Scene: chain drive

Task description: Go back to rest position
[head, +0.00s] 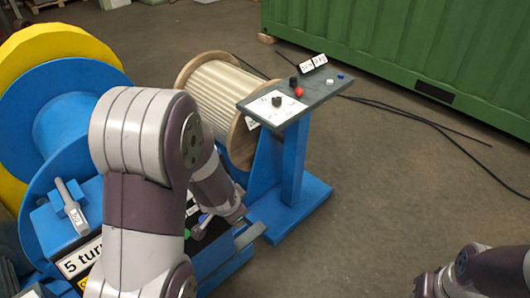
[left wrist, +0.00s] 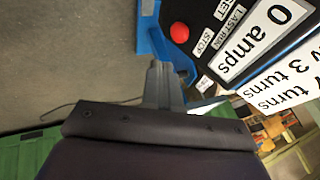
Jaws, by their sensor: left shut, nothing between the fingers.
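My left arm (head: 150,150) reaches in from the left over a blue machine with a dark panel and a "5 turns" label (head: 82,258). My left gripper (left wrist: 158,72) is shut and empty in the left wrist view, with its grey fingers together. Its fingertips are near blue parts and a dark panel with a red button (left wrist: 179,32) and a "0 amps" label (left wrist: 263,38). I cannot tell whether they touch anything. My right arm (head: 475,272) shows at the lower right of the head view; its gripper is out of view.
A blue pedestal (head: 293,165) carries a grey control top (head: 318,92) with knobs. Behind it lies a wooden drum (head: 222,88). Large blue and yellow reels (head: 45,45) stand at left, a green container (head: 410,45) at back. Black cables cross the floor; floor right of the pedestal is otherwise clear.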

